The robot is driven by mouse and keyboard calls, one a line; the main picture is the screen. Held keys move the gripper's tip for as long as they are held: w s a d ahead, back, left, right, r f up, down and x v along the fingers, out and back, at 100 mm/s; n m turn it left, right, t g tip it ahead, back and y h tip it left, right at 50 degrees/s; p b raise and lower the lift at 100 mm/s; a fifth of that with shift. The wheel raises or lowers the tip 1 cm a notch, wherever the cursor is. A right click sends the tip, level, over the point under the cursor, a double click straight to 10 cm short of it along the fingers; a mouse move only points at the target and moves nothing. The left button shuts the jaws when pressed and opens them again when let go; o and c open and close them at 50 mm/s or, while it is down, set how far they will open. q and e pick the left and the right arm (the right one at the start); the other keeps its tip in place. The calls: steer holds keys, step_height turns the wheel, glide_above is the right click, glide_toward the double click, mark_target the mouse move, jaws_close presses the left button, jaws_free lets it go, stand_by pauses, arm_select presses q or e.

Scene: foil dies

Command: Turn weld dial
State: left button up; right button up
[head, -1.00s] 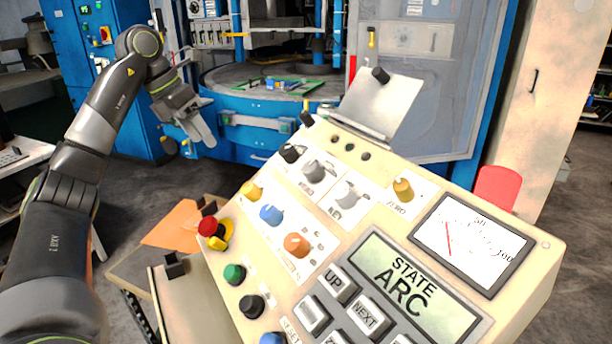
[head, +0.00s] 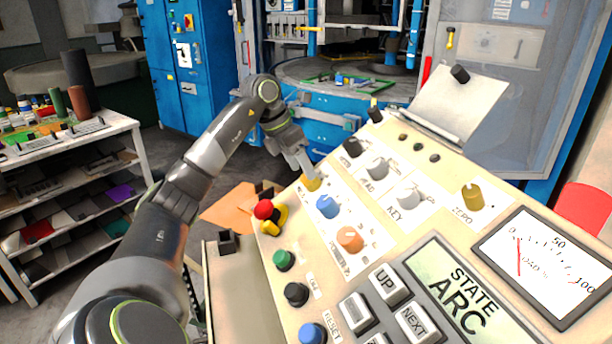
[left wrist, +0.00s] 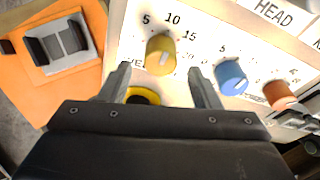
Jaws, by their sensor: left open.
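A yellow dial (head: 313,185) sits on the cream sloping control panel (head: 259,296), at the left of a row with a blue dial (head: 328,207) and an orange dial (head: 350,239). In the left wrist view the yellow dial (left wrist: 160,54) is ringed by a scale with 5, 10 and 15; its label is partly hidden. My left gripper (head: 309,172) is at the yellow dial, fingers pointing down to it. In the left wrist view its open fingers (left wrist: 160,75) point to either side of the dial with gaps. Contact is not visible. My right gripper is not in view.
A red-topped knob with a yellow base (head: 267,212) stands close to the yellow dial. Grey HEAD (head: 377,168) and KEY (head: 409,196) knobs are beyond. The display (head: 458,291) reads STATE ARC. A shelf (head: 134,130) stands at left, blue machinery (head: 345,108) behind.

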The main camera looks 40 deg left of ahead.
arm_select(q)
steer(key=shift+x, duration=2)
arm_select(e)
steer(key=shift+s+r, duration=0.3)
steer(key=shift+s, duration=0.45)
arm_select(q)
steer(key=shift+r, duration=0.1)
steer(key=c, duration=1)
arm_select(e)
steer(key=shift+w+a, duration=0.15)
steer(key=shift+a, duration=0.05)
arm_select(q)
steer(key=shift+n+p, duration=0.4)
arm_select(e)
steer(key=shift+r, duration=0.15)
arm_select(q)
steer(key=n+h+p, duration=0.1)
steer(key=n, duration=0.2)
steer(key=shift+r, duration=0.1)
steer(key=shift+n+h+p, duration=0.3)
steer(key=shift+n+p, duration=0.4)
steer(key=shift+n, duration=1.6)
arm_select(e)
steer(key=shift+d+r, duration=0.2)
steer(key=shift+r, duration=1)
